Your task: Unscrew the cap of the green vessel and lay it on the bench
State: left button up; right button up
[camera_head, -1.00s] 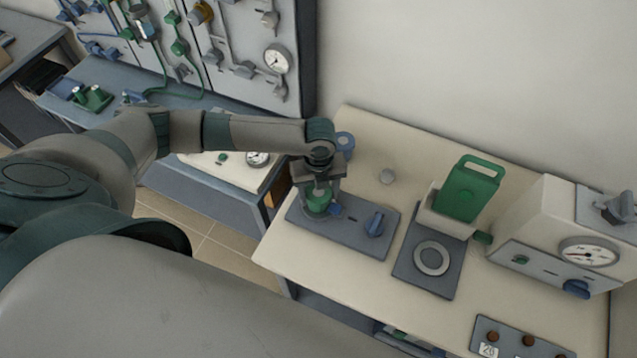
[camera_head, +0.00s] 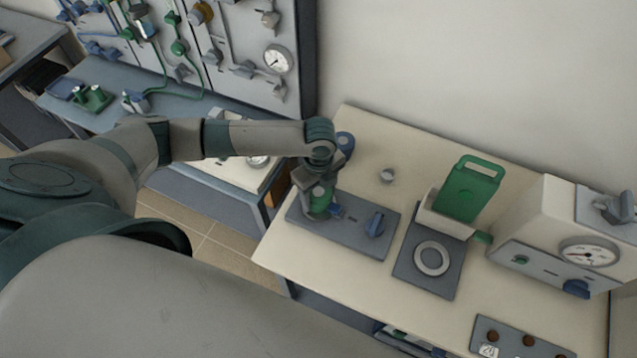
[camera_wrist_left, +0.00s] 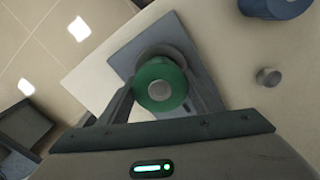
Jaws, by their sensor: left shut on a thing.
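The green vessel (camera_head: 317,206) stands on a dark grey base plate (camera_head: 356,239) at the left end of the cream bench. In the left wrist view the vessel (camera_wrist_left: 160,70) is seen from above, with a round grey piece at the centre of its top. My left gripper (camera_head: 320,193) reaches down over the vessel from above. Its two fingers, also in the left wrist view (camera_wrist_left: 158,92), are shut on the vessel's upper part, one at each side. The cap's edge cannot be told apart from the vessel. My right gripper is not in view.
A small grey cylinder (camera_head: 387,175) and a blue round item (camera_head: 345,143) stand behind. A green-handled device (camera_head: 467,190) and a gauge box (camera_head: 560,235) are farther right. Bare bench (camera_head: 420,160) lies between.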

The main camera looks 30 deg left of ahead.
aim_at(319, 192)
pick_arm(q)
jog(key=shift+n, duration=0.3)
jog(key=shift+r, duration=1.4)
jog(key=shift+r, duration=2.35)
